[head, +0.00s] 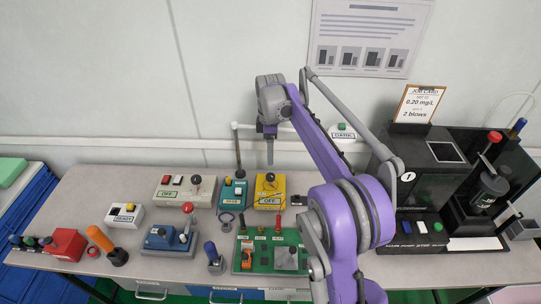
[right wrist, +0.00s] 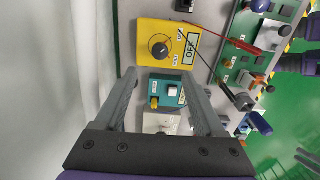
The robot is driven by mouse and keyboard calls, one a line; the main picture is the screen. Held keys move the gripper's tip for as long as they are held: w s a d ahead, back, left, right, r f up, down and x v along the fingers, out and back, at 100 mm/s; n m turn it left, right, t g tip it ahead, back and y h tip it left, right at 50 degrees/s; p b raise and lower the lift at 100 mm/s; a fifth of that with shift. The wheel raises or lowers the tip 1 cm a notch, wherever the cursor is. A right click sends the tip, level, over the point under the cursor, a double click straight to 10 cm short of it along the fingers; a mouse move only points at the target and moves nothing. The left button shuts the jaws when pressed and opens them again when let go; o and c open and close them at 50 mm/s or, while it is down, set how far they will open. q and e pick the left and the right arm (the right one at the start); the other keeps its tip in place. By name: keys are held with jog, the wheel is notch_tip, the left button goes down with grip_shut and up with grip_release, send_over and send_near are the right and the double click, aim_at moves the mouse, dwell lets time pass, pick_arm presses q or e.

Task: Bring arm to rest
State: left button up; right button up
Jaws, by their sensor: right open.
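My right arm, purple and grey, rises from the lower right in the head view. Its gripper (head: 269,150) hangs above the back of the bench, pointing down near the wall. In the right wrist view the gripper (right wrist: 159,80) is open, and nothing is held between its two grey fingers. Beyond the fingers are a teal box (right wrist: 167,91) and a yellow meter (right wrist: 168,50) with a dial and display. In the head view the teal box (head: 233,192) and yellow meter (head: 269,193) stand on the bench below the gripper. My left gripper does not show.
The grey bench (head: 130,180) carries several testers, including a green board (head: 260,263) and a blue box with a red knob (head: 168,239). A black machine (head: 422,180) with a job card (head: 420,103) stands at right. Blue crates (head: 30,210) are at left. The wall is close behind.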

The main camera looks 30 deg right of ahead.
jog(key=shift+a+r, duration=0.1)
dwell(0.4)
jog(key=s+a+r+m+t+p, duration=0.1)
jog(key=s+a+r+m, duration=0.2)
jog(key=s+a, duration=0.25)
jog(key=s+a+f+m+t, duration=0.1)
jog(key=s+a+f+m, duration=0.1)
jog(key=s, duration=0.6)
jog(key=s+a+f+m+t+p, duration=0.1)
jog(key=s+a+m, duration=0.3)
jog(key=s, duration=0.4)
jog(key=s+a+f+m+t+p, duration=0.1)
jog(key=s+a+f+m+t, duration=0.1)
jog(key=s, duration=0.6)
jog(key=shift+a+f+m, duration=0.4)
jog(key=shift+a+f, duration=0.25)
jog(key=shift+a, duration=0.05)
